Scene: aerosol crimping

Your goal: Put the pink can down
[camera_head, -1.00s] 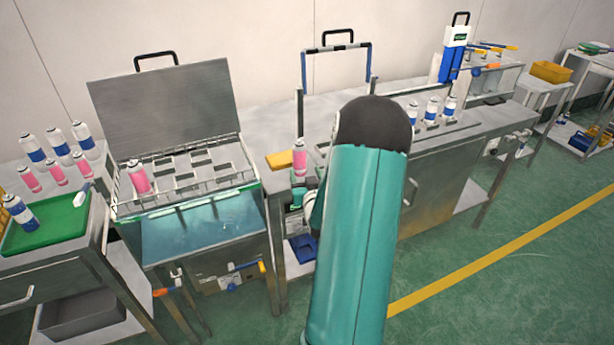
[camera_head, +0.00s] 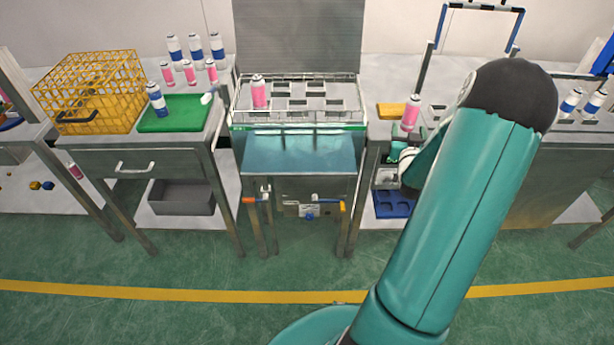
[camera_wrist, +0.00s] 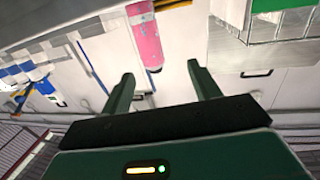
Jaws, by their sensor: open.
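A pink can (camera_head: 411,113) with a white top stands upright on the steel bench, just right of the water bath. In the wrist view a pink can (camera_wrist: 146,40) shows just beyond my fingertips, apparently outside their grip. My gripper (camera_wrist: 160,69) is open, its two green fingers spread with nothing held between them. In the head view my arm hides most of the gripper, close below the can on the bench. Another pink can (camera_head: 259,92) stands in the rack over the water bath (camera_head: 300,153).
A yellow block (camera_head: 391,111) lies left of the bench can. To the left are a green tray (camera_head: 176,116) with a blue-and-white can, a yellow wire basket (camera_head: 92,88) and several more cans. Blue-banded cans (camera_head: 571,101) stand at the right. Green floor in front is open.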

